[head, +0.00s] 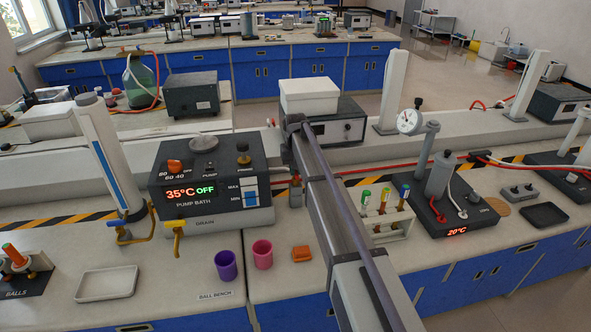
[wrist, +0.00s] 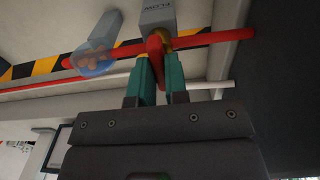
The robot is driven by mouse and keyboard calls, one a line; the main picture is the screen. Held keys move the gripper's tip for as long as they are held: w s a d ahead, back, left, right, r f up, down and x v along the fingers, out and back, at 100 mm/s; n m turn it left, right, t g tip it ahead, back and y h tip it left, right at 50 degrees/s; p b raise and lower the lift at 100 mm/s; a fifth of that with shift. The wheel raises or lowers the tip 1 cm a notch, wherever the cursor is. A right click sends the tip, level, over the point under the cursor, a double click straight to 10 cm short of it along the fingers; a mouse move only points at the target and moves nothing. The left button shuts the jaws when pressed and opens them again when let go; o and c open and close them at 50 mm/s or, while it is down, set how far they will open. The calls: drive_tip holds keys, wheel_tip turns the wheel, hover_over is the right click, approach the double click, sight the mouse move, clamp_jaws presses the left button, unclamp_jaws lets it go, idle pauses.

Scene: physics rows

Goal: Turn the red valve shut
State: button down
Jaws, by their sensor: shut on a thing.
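In the wrist view, my gripper (wrist: 158,66) has its two teal fingers shut on the red valve's handle (wrist: 155,46), one finger on each side. The handle hangs at a brass-coloured fitting on a red pipe (wrist: 215,36). A grey block with lettering that looks like FLOW (wrist: 157,16) sits directly above it in the picture. The handle's lower part is partly hidden by the fingers. In the head view, my arm covers the gripper and the valve; a red line (head: 400,166) runs out to the right of the arm.
A clear round part (wrist: 92,58) is on the pipe's left. The pump bath (head: 212,180) reads 35°C OFF, left of my arm. A tube rack (head: 392,226) stands close on the arm's right. Purple (head: 226,265) and pink (head: 262,254) cups stand in front.

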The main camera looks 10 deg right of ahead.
idle(0.4)
drive_tip(key=c, duration=1.1)
unclamp_jaws()
drive_tip(key=shift+c, duration=0.2)
drive_tip(key=shift+r, duration=0.1)
wheel_tip(320, 180, up, 10)
drive_tip(key=p, duration=1)
drive_tip(key=shift+r+p, duration=0.25)
drive_tip(key=shift+p, duration=0.15)
drive_tip(key=s+f+b, duration=0.2)
drive_tip(key=s, duration=3.6)
drive_tip(key=shift+f+b, duration=0.3)
drive_tip(key=shift+b, duration=0.05)
